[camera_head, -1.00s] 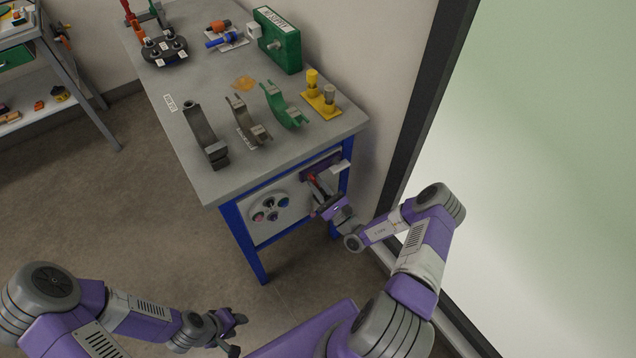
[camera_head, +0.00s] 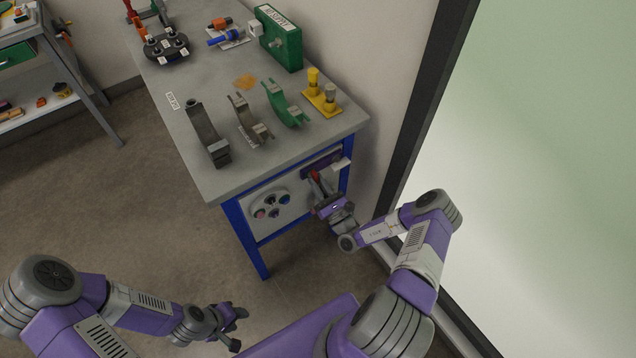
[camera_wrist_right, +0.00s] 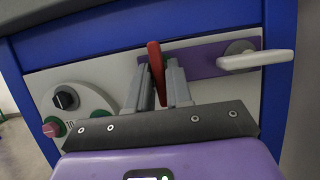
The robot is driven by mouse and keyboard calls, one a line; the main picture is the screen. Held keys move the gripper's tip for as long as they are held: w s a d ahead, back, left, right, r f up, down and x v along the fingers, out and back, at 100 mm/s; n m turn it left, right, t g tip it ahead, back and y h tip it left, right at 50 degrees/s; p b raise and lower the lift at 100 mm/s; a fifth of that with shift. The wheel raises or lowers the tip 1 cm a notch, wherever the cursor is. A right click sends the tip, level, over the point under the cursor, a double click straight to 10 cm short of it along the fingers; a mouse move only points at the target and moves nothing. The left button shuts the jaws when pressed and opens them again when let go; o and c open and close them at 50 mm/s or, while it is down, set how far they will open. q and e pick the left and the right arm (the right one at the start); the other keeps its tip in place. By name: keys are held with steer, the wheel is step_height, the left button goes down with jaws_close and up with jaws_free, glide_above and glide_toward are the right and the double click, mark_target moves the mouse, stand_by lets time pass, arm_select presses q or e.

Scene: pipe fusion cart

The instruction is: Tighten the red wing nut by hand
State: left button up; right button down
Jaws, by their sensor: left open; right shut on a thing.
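The red wing nut (camera_wrist_right: 156,66) is on the purple plate (camera_wrist_right: 205,62) on the cart's front panel. In the right wrist view its red wing stands nearly upright, tilted slightly, between the fingers of my right gripper (camera_wrist_right: 162,82). The right gripper is shut on it. In the head view the wing nut (camera_head: 315,175) is a small red spot, and my right gripper (camera_head: 319,187) reaches it from below, partly hiding it. My left gripper (camera_head: 241,326) is open and empty, low over the floor in front of the cart.
A white lever (camera_wrist_right: 255,60) sticks out just right of the wing nut. A round knob panel (camera_head: 270,207) is to its left. Grey clamps (camera_head: 207,135), a green clamp (camera_head: 285,104) and yellow fittings (camera_head: 320,97) stand on the cart top (camera_head: 190,180). A wall stands close right.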

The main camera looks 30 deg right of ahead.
steer(key=c, duration=1.2)
jaws_free()
steer(key=shift+o, duration=0.2)
steer(key=p+v, duration=0.1)
steer(key=v, duration=0.6)
steer(key=shift+s, duration=0.3)
